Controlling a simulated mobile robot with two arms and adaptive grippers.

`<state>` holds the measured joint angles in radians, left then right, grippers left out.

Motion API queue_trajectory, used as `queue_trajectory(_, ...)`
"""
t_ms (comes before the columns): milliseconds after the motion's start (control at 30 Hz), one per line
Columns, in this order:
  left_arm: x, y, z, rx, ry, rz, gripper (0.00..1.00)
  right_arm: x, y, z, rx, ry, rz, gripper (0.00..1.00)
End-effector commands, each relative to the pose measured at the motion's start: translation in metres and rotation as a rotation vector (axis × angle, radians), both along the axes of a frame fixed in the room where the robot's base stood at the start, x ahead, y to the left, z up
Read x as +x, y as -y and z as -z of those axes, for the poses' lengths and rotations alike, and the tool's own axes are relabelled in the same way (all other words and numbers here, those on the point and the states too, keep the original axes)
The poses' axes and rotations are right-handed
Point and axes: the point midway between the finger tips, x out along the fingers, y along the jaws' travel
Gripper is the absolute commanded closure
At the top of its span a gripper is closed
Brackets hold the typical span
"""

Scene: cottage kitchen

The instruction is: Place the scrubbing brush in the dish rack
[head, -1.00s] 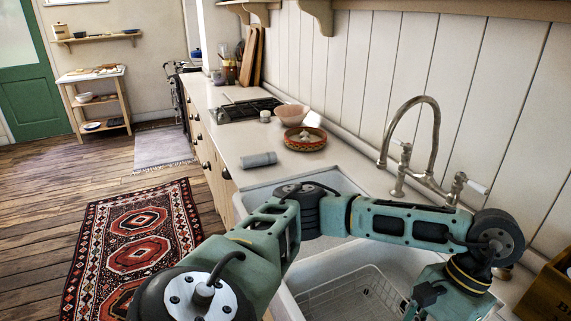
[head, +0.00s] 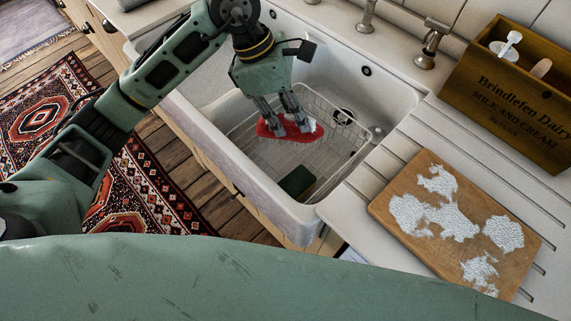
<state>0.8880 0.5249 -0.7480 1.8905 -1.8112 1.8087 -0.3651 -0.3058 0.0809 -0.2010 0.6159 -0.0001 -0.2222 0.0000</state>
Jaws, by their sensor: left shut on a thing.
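My left gripper (head: 287,123) points down into the sink, over the wire dish rack. It is shut on a red scrubbing brush (head: 276,131) with whitish bristles at its right end. The dish rack (head: 322,156) is a white wire basket inside the white sink. The brush appears within the outline of the rack; I cannot tell whether it touches the rack's floor. My right gripper is out of view.
A dark green block (head: 297,181) lies at the front of the rack. A floury wooden board (head: 455,226) lies on the grooved counter. A wooden crate (head: 512,93) stands at the back right. The faucet (head: 366,16) is behind the sink.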

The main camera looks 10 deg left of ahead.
Motion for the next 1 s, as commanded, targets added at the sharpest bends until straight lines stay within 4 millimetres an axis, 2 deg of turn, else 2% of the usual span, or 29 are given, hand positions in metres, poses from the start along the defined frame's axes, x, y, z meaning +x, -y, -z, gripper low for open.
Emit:
queue_trajectory(33,0.004,0.009,0.005,-0.005,-0.004,-0.107,1.00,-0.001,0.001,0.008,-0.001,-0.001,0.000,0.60)
queue_trajectory(200,0.020,0.030,0.011,-0.022,-0.024,-0.497,1.00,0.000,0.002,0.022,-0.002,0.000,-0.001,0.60)
queue_trajectory(300,0.027,0.040,0.027,-0.038,-0.036,-0.685,1.00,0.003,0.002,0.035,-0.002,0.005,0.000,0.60)
queue_trajectory(400,0.032,0.045,0.057,-0.050,-0.046,-0.815,1.00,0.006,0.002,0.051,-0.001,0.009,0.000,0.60)
queue_trajectory(533,0.035,0.043,0.071,-0.054,-0.044,-0.865,1.00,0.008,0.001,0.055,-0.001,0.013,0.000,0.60)
queue_trajectory(667,0.040,0.026,0.083,-0.051,-0.046,-0.878,1.00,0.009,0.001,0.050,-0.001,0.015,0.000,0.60)
queue_trajectory(1000,0.061,-0.046,0.127,-0.050,-0.046,-0.874,1.00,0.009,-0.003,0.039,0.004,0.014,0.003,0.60)
